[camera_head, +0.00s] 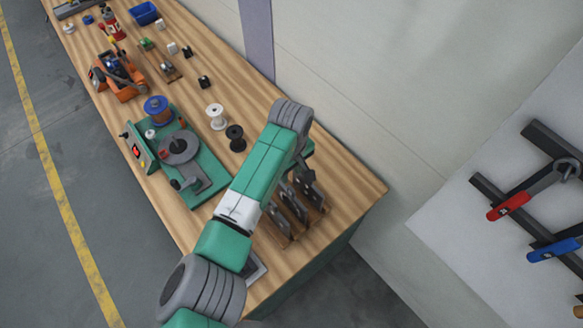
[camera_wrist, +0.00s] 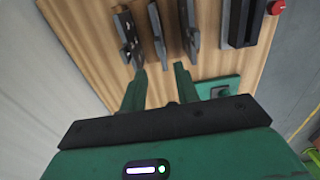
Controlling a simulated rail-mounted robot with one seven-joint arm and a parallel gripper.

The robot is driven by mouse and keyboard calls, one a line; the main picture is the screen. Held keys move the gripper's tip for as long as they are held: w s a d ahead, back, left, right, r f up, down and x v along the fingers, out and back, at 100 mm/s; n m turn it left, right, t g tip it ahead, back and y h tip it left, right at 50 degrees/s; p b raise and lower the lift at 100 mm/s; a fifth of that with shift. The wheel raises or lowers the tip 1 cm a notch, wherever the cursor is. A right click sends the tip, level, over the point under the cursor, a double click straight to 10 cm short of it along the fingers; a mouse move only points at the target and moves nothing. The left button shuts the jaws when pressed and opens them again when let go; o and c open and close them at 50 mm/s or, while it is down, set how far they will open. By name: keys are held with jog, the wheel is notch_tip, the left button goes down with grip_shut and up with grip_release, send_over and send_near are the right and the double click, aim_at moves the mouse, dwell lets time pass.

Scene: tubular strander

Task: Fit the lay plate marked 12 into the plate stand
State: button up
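Several dark grey plates (camera_head: 293,205) stand on edge in a wooden rack (camera_head: 278,236) near the right end of the bench. In the wrist view I see a left plate (camera_wrist: 127,35), a middle plate (camera_wrist: 158,32) and a right plate (camera_wrist: 190,35) side by side. No number is legible, so I cannot tell which is marked 12. My gripper (camera_wrist: 160,70) is open; its green fingers point toward the plates, with the middle plate's lower end appearing between the tips. I see no contact. I cannot identify the plate stand for certain.
A green machine (camera_head: 205,172) with a grey disc stands left of the rack. White (camera_head: 215,115) and black (camera_head: 236,138) spools stand beside it. An orange machine (camera_head: 120,75) is farther back. The wall (camera_head: 380,90) runs close behind the bench.

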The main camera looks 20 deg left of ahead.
aim_at(291, 189)
notch_tip(291, 189, down, 11)
jog(key=b, duration=0.6)
jog(key=shift+d+r+b, duration=0.1)
jog(key=shift+b, duration=0.3)
grip_shut()
dwell(0.8)
jog(key=shift+r, duration=0.1)
jog(key=shift+r+p, duration=3.5)
jog(key=shift+p, duration=0.25)
notch_tip(291, 189, up, 12)
jog(key=p, duration=0.9)
